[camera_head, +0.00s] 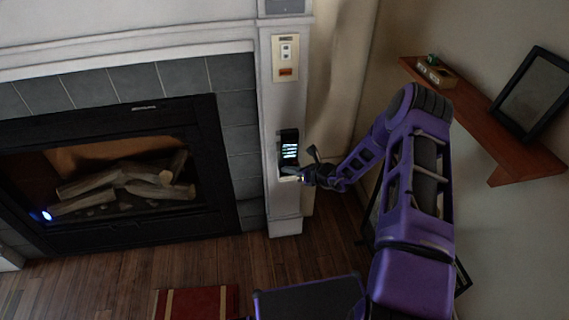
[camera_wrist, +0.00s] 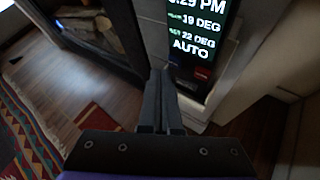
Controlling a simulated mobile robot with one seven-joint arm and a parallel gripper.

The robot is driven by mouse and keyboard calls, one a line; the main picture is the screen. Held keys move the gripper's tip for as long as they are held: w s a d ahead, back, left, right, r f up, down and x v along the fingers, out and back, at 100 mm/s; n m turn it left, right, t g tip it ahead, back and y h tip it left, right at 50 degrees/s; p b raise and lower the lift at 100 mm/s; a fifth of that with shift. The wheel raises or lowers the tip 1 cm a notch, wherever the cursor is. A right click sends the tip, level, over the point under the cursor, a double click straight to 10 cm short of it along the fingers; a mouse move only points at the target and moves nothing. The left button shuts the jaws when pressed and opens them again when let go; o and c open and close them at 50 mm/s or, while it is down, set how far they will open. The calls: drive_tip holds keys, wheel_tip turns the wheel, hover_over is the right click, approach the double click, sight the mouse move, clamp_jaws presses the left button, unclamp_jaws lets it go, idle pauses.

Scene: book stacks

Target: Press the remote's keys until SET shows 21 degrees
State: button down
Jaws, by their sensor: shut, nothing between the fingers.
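The remote (camera_head: 289,134) is a dark upright unit with a lit screen, on the front of the white fireplace pillar. In the wrist view its screen (camera_wrist: 193,27) shows a partly cut-off time ending in :29 PM, then 19 DEG, 22 DEG and AUTO. The label beside 22 DEG looks like SET. Below the screen are a red key (camera_wrist: 201,74) and a dark bluish area, perhaps another key. My gripper (camera_wrist: 161,73) is shut and empty, its fingertips at the lower left of the remote in that view. Contact with a key cannot be told. My gripper (camera_head: 302,177) also shows in the head view.
A fireplace (camera_head: 120,185) with logs stands left of the pillar (camera_head: 284,215). A switch plate (camera_head: 285,58) is above the remote. A wooden shelf (camera_head: 470,112) with a picture frame (camera_head: 535,92) is on the right wall. A red rug (camera_head: 197,303) lies on the wooden floor.

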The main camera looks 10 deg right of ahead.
drive_tip(key=shift+s+p, duration=0.8)
drive_tip(key=shift+s, duration=1.75)
